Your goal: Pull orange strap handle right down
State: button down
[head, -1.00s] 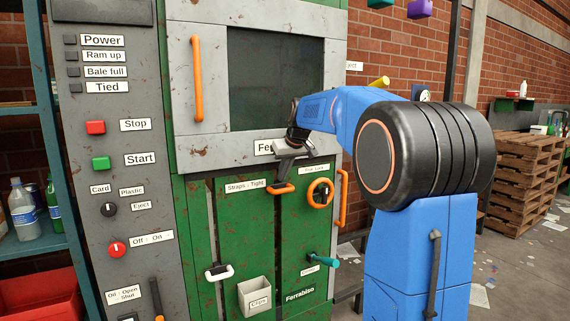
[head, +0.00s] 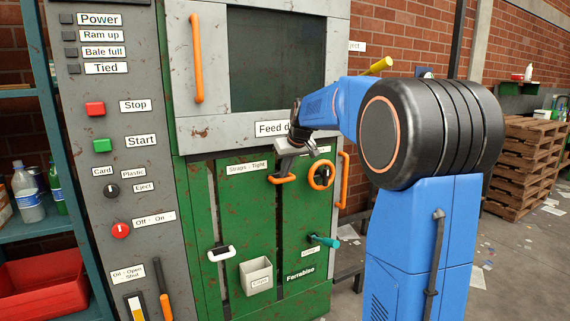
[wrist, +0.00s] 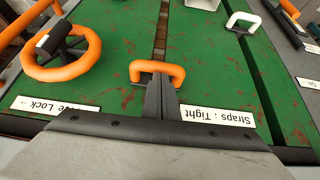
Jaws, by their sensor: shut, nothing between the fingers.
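The orange strap handle (head: 283,180) is a small U-shaped pull at the right-hand slot of the green panel, just right of and slightly below the "Straps: Tight" label (head: 247,168). In the wrist view the orange handle (wrist: 157,69) lies flat across the slot. My gripper (head: 287,164) is shut with nothing between its fingers. Its fingertips, also seen in the wrist view (wrist: 161,84), are at the handle's bar and overlap its middle; whether they press on it cannot be told. A white handle (head: 221,253) sits low in the left slot.
An orange wheel (head: 321,176) and a long orange bar (head: 343,190) are right of the handle. A teal lever (head: 323,241) and a grey clips box (head: 256,276) are lower on the panel. A grey control panel (head: 125,190) stands at left. The slot below the handle is clear.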

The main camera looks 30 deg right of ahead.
notch_tip(320, 180, down, 25)
jog(key=shift+f, duration=0.2)
jog(key=shift+s, duration=0.1)
jog(key=w+r+v, duration=0.1)
jog(key=w+v, duration=0.1)
jog(key=v, duration=1.1)
jog(key=shift+w+r, duration=0.35)
jog(key=shift+r, duration=0.05)
